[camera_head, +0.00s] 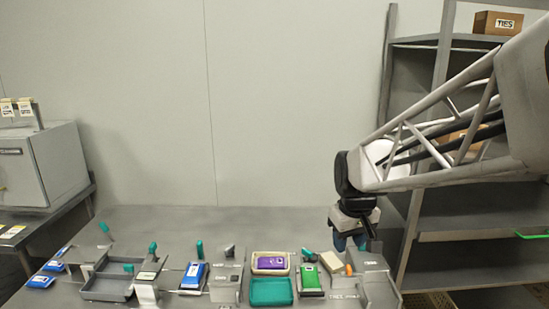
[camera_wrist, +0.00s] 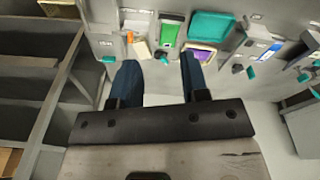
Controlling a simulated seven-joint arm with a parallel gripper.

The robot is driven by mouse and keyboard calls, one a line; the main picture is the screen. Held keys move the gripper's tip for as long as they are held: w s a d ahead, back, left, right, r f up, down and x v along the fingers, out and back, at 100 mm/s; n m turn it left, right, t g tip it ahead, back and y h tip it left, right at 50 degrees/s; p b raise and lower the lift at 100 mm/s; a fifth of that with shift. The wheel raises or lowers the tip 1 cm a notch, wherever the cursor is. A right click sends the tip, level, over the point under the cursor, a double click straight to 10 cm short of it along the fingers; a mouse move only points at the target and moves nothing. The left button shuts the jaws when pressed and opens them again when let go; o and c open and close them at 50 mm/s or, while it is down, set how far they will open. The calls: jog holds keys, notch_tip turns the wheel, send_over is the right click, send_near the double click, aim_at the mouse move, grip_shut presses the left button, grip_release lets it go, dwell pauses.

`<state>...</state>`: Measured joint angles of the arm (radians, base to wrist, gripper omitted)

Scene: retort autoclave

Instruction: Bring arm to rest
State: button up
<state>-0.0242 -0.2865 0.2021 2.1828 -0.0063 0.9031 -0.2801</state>
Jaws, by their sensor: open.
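My gripper (camera_head: 350,242) hangs from my arm above the right end of the grey workbench (camera_head: 180,225). In the wrist view my gripper (camera_wrist: 158,82) shows two blue fingers spread apart with nothing between them. The fingers point towards the bench items. A green pouch (camera_head: 310,278) and a purple pouch in a cream tray (camera_head: 270,263) lie on the bench, left of my gripper in the head view. The green pouch also shows in the wrist view (camera_wrist: 169,34), beyond the fingertips.
A teal tray (camera_head: 271,292) and a blue pouch (camera_head: 193,275) lie further left. More blue pouches (camera_head: 41,281) lie at the far left near a grey metal tray (camera_head: 105,290). A grey shelf rack (camera_head: 455,210) stands right, close to my arm. A boxy machine (camera_head: 40,165) stands left.

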jog(key=s+d+m+t, duration=0.1)
jog(key=s+m, duration=0.2)
jog(key=s, duration=1.8)
jog(key=shift+s+d+f+m, duration=0.15)
jog(key=shift+s+d+m, duration=0.15)
jog(key=shift+s+m, duration=0.1)
